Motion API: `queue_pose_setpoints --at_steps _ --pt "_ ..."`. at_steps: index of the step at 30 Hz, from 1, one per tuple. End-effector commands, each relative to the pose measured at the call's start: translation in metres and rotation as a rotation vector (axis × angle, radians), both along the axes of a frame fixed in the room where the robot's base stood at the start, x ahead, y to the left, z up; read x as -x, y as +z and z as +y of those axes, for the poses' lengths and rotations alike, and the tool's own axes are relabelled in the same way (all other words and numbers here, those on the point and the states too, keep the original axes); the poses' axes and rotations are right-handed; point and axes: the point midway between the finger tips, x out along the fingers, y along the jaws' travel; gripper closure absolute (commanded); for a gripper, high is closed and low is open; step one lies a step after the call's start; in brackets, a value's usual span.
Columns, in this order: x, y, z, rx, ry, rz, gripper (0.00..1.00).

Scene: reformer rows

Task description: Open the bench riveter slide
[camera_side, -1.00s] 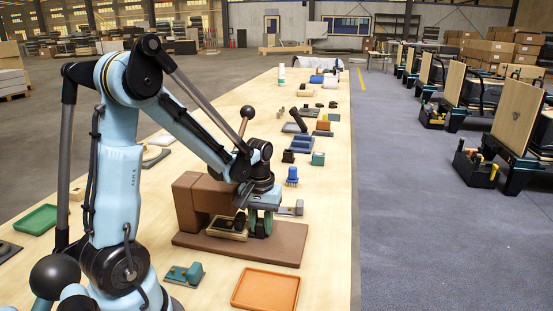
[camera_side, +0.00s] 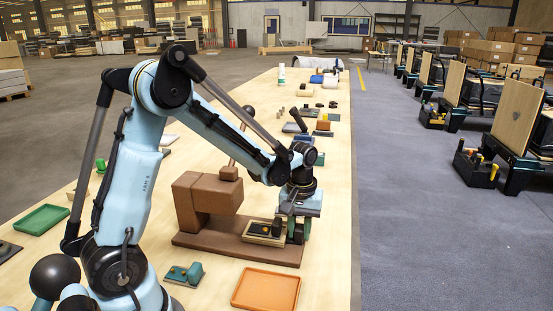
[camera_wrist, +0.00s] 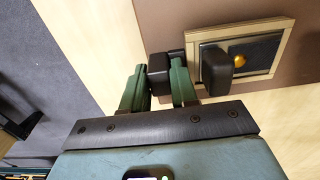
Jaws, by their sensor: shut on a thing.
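The bench riveter has a brown body (camera_side: 208,196) on a flat brown base (camera_side: 225,246). Its slide (camera_side: 262,240) is a cream-framed tray with a dark inside, out to the right of the body and clear of it. The wrist view shows the slide's cream frame (camera_wrist: 285,62), a brass dot in its dark inside and a black post. My gripper (camera_side: 298,230) is at the slide's right end. In the wrist view its green fingers (camera_wrist: 158,88) are shut on the black handle (camera_wrist: 158,68). My arm hides part of the riveter's lever.
An orange tray (camera_side: 265,289) and a small teal part (camera_side: 184,274) lie in front of the riveter. A green tray (camera_side: 42,219) is at the left. Several small items stand farther along the bench. The bench's right edge is close to my gripper.

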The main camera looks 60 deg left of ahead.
Motion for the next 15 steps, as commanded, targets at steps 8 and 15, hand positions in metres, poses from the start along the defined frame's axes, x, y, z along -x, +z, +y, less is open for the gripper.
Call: queue_pose_setpoints --at_steps 8,15 --pt "0.0001 0.0004 0.0016 -0.004 0.001 -0.002 0.66" --pt "0.0006 0.0063 0.0014 -0.003 0.001 -0.001 0.66"
